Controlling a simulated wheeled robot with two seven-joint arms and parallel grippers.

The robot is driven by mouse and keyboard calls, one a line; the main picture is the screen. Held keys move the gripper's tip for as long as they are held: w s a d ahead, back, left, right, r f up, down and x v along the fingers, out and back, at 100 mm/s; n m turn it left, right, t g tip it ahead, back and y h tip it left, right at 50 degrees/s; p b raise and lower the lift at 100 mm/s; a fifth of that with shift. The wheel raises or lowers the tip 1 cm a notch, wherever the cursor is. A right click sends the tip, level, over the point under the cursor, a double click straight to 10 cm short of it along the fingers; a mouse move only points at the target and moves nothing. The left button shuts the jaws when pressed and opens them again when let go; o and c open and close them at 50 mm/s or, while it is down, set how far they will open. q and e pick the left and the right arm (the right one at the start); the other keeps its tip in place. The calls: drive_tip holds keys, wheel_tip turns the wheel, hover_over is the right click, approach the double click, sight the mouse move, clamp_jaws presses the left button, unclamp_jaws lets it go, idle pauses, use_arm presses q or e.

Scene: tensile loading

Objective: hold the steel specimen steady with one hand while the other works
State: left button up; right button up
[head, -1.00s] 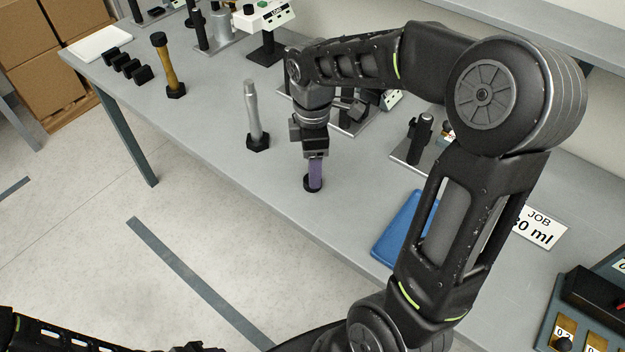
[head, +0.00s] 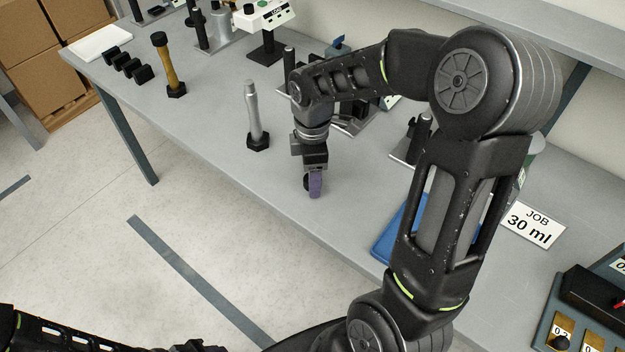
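The steel specimen (head: 253,115) is a silver rod. It stands upright in a black hexagonal base on the grey bench. My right gripper (head: 315,186) points down over the bench, to the right of the steel specimen and apart from it. A purple piece shows at its end; I cannot tell whether it is a finger or something held. A black round piece (head: 306,182) shows partly behind the purple piece. My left gripper (head: 195,346) is low at the bottom edge, away from the bench, and mostly cut off.
A brass-coloured specimen (head: 168,68) stands farther back, beside several black blocks (head: 127,65). Instruments on stands line the back. A blue tray (head: 390,243) lies partly behind my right arm, near a "JOB 30 ml" card (head: 533,224). Bench (head: 215,100) is clear around the steel specimen.

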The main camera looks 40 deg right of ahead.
clamp_jaws()
idle(0.4)
wheel_tip(320, 180, up, 10)
drive_tip(key=shift+b, duration=0.35)
idle(0.3)
idle(0.5)
